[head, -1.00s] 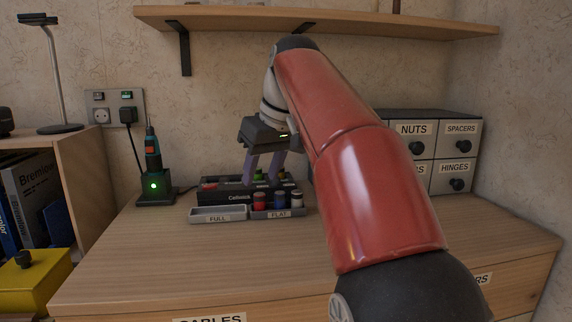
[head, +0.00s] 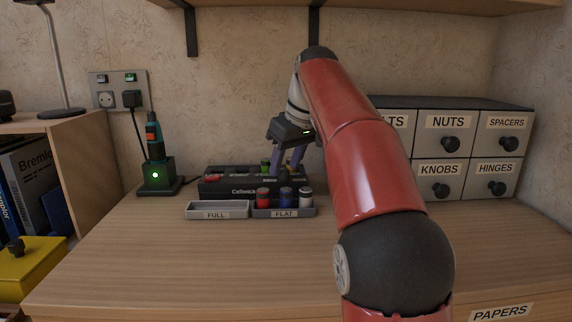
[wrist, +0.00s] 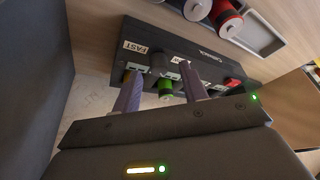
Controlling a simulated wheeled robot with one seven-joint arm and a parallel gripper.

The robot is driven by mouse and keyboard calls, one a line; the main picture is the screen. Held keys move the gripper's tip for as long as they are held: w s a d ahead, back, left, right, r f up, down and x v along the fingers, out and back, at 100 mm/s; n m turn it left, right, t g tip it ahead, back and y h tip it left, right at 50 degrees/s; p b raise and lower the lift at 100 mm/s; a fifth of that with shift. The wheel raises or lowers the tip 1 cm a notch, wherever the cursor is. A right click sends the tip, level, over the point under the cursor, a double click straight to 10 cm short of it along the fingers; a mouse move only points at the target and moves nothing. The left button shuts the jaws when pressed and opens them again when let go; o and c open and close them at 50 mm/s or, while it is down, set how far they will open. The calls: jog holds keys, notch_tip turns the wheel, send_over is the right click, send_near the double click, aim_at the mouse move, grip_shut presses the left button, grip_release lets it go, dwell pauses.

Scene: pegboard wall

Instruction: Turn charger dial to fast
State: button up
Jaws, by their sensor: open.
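The charger (head: 228,190) is a black box marked Cellwick on the wooden worktop, and it also shows in the wrist view (wrist: 193,52). A FAST label (wrist: 135,47) is at one end of it in the wrist view. My gripper (head: 285,171) is at the charger's right end in the head view, fingers apart and pointing down. In the wrist view my gripper (wrist: 160,72) has its purple fingers over the charger, one near the FAST end. A green battery (wrist: 166,87) shows between them.
In front of the charger stand the FULL tray (head: 217,210), which looks empty, and the FLAT tray (head: 284,212) holding several batteries. A screwdriver in a lit stand (head: 158,175) is at left. Labelled drawers (head: 447,149) stand at right. The front worktop is clear.

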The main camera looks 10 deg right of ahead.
jog(key=shift+w+f, duration=0.15)
jog(key=shift+f, duration=0.3)
jog(key=shift+c, duration=0.3)
grip_shut()
